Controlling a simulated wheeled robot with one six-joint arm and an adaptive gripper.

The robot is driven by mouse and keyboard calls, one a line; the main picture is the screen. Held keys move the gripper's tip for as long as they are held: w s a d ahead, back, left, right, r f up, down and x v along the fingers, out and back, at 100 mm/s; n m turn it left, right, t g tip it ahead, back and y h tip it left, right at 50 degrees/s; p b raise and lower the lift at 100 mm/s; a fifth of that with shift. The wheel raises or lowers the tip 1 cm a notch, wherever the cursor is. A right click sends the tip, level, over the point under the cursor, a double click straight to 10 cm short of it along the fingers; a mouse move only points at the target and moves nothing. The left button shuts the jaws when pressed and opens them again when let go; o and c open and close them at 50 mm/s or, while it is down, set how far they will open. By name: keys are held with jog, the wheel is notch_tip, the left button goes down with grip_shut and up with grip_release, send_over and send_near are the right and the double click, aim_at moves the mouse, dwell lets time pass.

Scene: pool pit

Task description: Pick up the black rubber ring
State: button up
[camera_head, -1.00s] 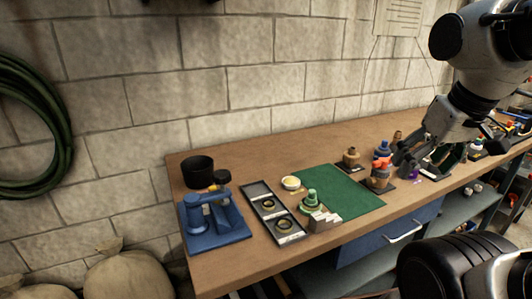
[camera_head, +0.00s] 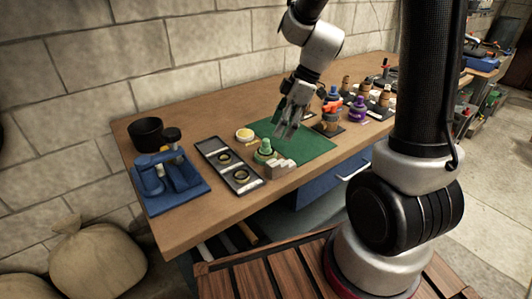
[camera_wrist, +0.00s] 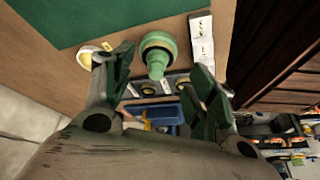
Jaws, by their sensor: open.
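My gripper (camera_head: 286,128) is open and empty above the green mat, to the right of the tray. Its fingers (camera_wrist: 160,62) frame a green-topped object in the wrist view.
A yellow-filled dish (camera_head: 244,134) is behind. A blue press (camera_head: 168,180) and black cup (camera_head: 146,133) stand left. Bottles crowd the right.

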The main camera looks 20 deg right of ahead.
jog(key=shift+n, duration=0.7)
jog(key=x, duration=0.7)
jog(key=shift+w+a+f, duration=0.15)
jog(key=shift+a+f, duration=0.15)
jog(key=shift+a, duration=0.05)
jog(key=c, duration=0.6)
notch_tip(320, 180, up, 10)
jog(key=shift+r, duration=0.1)
